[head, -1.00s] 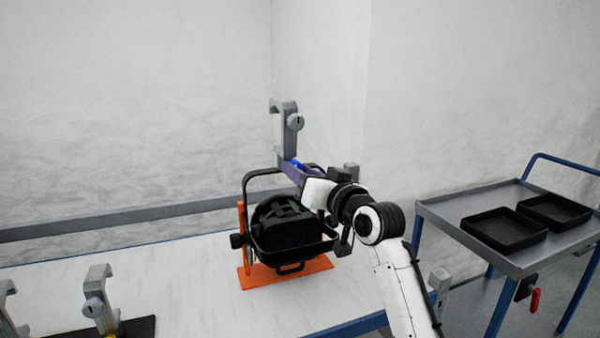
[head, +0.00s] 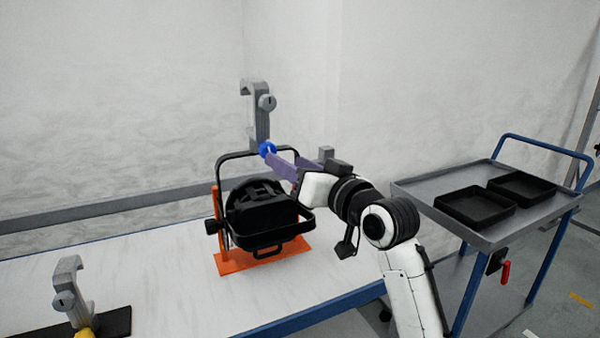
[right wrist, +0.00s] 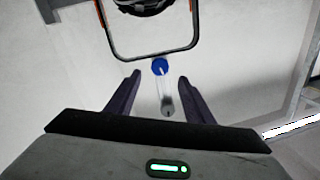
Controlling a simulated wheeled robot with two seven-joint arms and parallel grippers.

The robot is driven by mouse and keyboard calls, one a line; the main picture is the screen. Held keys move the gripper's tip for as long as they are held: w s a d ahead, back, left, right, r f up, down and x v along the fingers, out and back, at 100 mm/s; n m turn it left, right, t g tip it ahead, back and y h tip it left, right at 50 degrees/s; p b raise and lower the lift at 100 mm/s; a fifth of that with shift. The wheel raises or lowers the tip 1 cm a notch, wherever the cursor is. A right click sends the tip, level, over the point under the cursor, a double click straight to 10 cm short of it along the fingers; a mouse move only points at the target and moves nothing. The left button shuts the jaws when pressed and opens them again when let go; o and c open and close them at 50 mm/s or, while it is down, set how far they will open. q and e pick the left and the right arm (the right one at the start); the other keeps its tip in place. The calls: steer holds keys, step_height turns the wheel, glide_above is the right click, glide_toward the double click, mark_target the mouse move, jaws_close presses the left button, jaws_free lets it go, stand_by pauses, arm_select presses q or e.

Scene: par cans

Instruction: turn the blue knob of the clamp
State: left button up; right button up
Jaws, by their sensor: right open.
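The grey hook clamp (head: 258,118) stands upright on top of the yoke (head: 228,156) of a black par can (head: 262,208). Its blue knob (head: 267,149) is at the clamp's foot, by the top of the yoke. The knob also shows in the right wrist view (right wrist: 160,66), ahead of the fingertips and centred between them. My right gripper (head: 274,155) comes in from the right with its purple fingers reaching to the knob. In the right wrist view the fingers (right wrist: 160,78) are apart with nothing gripped. My left gripper is out of view.
The can sits in an orange stand (head: 265,263) on the white table (head: 190,290). Another grey clamp (head: 70,290) stands on a black mat (head: 112,322) at the front left. A grey cart (head: 440,185) with two black trays is at the right.

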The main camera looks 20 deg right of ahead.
steer(key=shift+s+d, duration=0.15)
steer(key=shift+s, duration=0.65)
steer(key=shift+s+d, duration=0.15)
steer(key=shift+s, duration=0.6)
steer(key=s+a+f+n+g+h, duration=0.1)
steer(key=s+f+g, duration=0.35)
steer(key=f, duration=0.75)
steer(key=s+a+f+n+g, duration=0.1)
steer(key=s+f+g, duration=0.1)
steer(key=s+f, duration=0.75)
steer(key=s+f+n+g+h, duration=0.1)
steer(key=s+f+g, duration=0.3)
steer(key=s+f, duration=0.6)
steer(key=s+f+g+h, duration=0.1)
steer(key=s+f+g, duration=0.3)
steer(key=s+f, duration=0.55)
steer(key=w+a+f+t+y, duration=0.2)
steer(key=a+f+t, duration=0.3)
steer(key=f, duration=0.5)
